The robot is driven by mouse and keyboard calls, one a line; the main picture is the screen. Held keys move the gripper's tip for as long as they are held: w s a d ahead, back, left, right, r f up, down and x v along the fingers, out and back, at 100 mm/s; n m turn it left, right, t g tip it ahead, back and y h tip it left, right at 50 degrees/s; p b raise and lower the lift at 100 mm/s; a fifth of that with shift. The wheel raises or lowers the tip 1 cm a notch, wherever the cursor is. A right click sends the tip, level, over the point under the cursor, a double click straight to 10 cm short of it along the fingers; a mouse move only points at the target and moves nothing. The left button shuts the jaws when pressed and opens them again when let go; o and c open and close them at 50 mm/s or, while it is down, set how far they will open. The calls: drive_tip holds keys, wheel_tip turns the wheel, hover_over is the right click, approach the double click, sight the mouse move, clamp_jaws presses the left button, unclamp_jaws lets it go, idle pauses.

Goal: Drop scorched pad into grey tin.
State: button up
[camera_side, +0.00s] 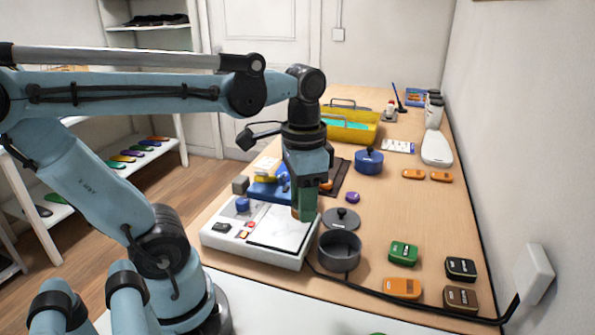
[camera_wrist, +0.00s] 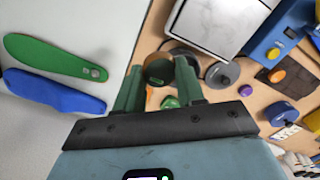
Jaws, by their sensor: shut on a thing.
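My gripper (camera_side: 305,213) points down above the right end of the white press, to the left of and above the grey tin. It is shut on the scorched pad, a brown piece (camera_wrist: 158,72) between the green fingers in the wrist view; only a brown edge shows in the side view. The grey tin (camera_side: 340,251) is an open, round, dark pot on the table. Its rim partly shows behind the fingers in the wrist view. A grey lid with a knob (camera_side: 341,219) lies flat behind the tin; it also shows in the wrist view (camera_wrist: 222,74).
The white press (camera_side: 250,253) stands left of the tin. Green (camera_side: 403,253), orange (camera_side: 402,289) and black (camera_side: 460,268) blocks lie to the right, near a black cable. A blue pot (camera_side: 369,161) and yellow toolbox (camera_side: 350,130) stand farther back. Green and blue insoles (camera_wrist: 55,90) lie aside.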

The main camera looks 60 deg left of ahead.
drive_tip(key=w, duration=1)
wheel_tip(320, 180, down, 7)
drive_tip(key=shift+s+d+r, duration=0.15)
idle(0.4)
drive_tip(key=o, duration=1.1)
wheel_tip(320, 180, up, 12)
drive_tip(key=shift+r, duration=0.1)
